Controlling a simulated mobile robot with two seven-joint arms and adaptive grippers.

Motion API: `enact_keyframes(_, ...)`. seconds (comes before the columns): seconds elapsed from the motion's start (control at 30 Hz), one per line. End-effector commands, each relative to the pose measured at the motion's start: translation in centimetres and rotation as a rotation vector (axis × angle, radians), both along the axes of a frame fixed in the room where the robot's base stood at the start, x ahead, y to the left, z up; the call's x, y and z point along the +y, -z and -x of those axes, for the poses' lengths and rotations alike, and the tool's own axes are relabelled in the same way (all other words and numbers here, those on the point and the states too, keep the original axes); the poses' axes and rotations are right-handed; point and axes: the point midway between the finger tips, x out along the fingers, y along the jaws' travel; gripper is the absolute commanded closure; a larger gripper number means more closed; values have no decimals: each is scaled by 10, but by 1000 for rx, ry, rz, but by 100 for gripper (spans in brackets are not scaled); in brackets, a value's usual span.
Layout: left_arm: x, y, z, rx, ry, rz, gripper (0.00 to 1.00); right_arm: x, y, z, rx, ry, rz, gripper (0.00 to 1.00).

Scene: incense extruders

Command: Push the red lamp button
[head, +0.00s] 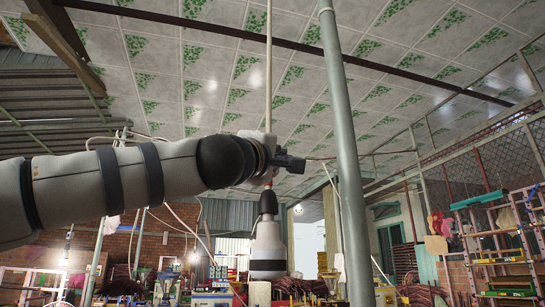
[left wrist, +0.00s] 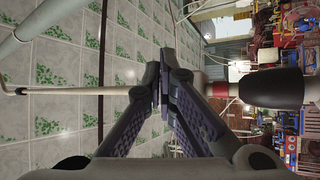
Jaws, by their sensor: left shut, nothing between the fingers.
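My left arm comes in from the left in the head view, and its gripper (head: 293,163) is shut and empty. In the left wrist view its fingertips (left wrist: 158,80) meet near the middle. A hanging fixture, seemingly the lamp (head: 267,240), shows just below my gripper in the head view. In the left wrist view the lamp (left wrist: 268,88) lies sideways, right of the fingertips. I cannot tell whether they touch it. No separate red button can be made out with certainty.
A thin rod (head: 269,65) runs down from the ceiling above the lamp. A thick grey-green pole (head: 345,150) stands just right of my gripper. Colourful racks (head: 500,240) and cluttered machines stand far back. Open air surrounds the left arm.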

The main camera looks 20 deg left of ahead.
Motion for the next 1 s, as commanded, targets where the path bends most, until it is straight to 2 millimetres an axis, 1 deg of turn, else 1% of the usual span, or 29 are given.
enact_keyframes(0.23, 5, 0, -7, 0, 0, 0, 100, 0, 0, 0, 0, 0, 0, 60)
enact_keyframes(0.5, 5, 0, -8, 1, 0, 0, 100, 0, 0, 0, 0, 0, 0, 60)
enact_keyframes(0.73, 1, 1, -1, 1, 0, 0, 100, 0, 0, 0, 0, 0, 0, 60)
enact_keyframes(0.93, 1, 1, -1, 1, 0, 0, 100, 0, 0, 0, 0, 0, 0, 60)
enact_keyframes(1.0, -2, 0, 4, -1, 0, -1, 100, 0, 0, 0, 0, 0, 0, 60)
